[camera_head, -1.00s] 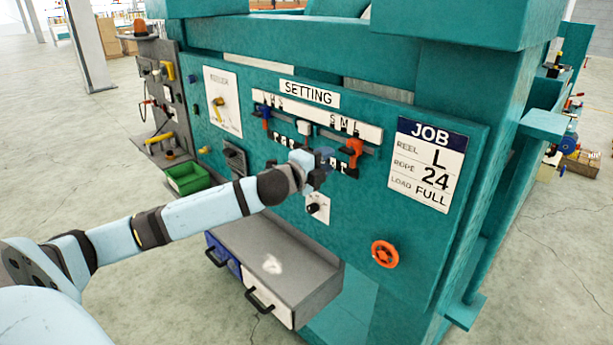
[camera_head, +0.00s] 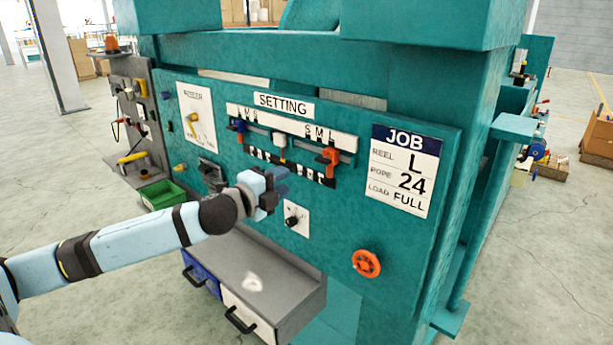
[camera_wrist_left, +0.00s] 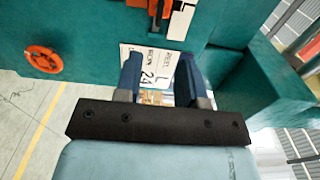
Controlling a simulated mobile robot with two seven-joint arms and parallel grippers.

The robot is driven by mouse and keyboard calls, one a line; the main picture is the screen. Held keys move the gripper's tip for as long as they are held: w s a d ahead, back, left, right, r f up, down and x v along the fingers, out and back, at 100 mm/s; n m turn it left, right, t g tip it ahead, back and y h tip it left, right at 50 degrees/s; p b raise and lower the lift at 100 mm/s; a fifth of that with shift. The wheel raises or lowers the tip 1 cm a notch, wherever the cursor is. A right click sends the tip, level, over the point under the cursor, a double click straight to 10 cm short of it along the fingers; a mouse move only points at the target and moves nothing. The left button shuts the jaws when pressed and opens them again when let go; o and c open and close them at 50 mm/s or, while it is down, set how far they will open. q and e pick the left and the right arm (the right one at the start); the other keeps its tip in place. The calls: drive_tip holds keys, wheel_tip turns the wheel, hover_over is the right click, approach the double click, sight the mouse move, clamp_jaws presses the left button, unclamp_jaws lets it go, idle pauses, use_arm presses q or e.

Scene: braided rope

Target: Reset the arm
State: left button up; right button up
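My left arm comes in from the left in the head view. Its gripper (camera_head: 279,181) is in front of the teal machine panel, below the setting sliders and left of the small black knob. In the left wrist view the two blue fingers (camera_wrist_left: 158,80) stand apart with nothing between them. The job card (camera_wrist_left: 150,62) shows beyond the fingers; in the head view it reads reel L, rope 24, load full. My right gripper is not in view.
The panel carries blue, white and orange sliders (camera_head: 328,158), a black knob (camera_head: 292,221) and an orange handwheel (camera_head: 366,263). A grey shelf (camera_head: 275,270) with drawers juts out below. A green bin (camera_head: 162,195) is at left. Open floor lies right of the machine.

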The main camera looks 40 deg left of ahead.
use_arm(q)
drive_tip(key=s+d+f+n+g, duration=0.1)
drive_tip(key=s+d+f+n, duration=0.1)
drive_tip(key=f, duration=0.6)
drive_tip(key=s+d+f+n+g, duration=0.1)
drive_tip(key=s+d+f+n, duration=0.2)
drive_tip(key=f, duration=0.4)
drive_tip(key=s+d+f+n+g, duration=0.2)
drive_tip(key=f, duration=0.6)
drive_tip(key=s+d+f+n+g+h, duration=0.2)
drive_tip(key=s+d+f+n, duration=0.7)
drive_tip(key=s+d+f, duration=0.8)
drive_tip(key=shift+d+f+g, duration=0.4)
drive_tip(key=shift+d+g, duration=0.05)
drive_tip(key=shift+g, duration=0.05)
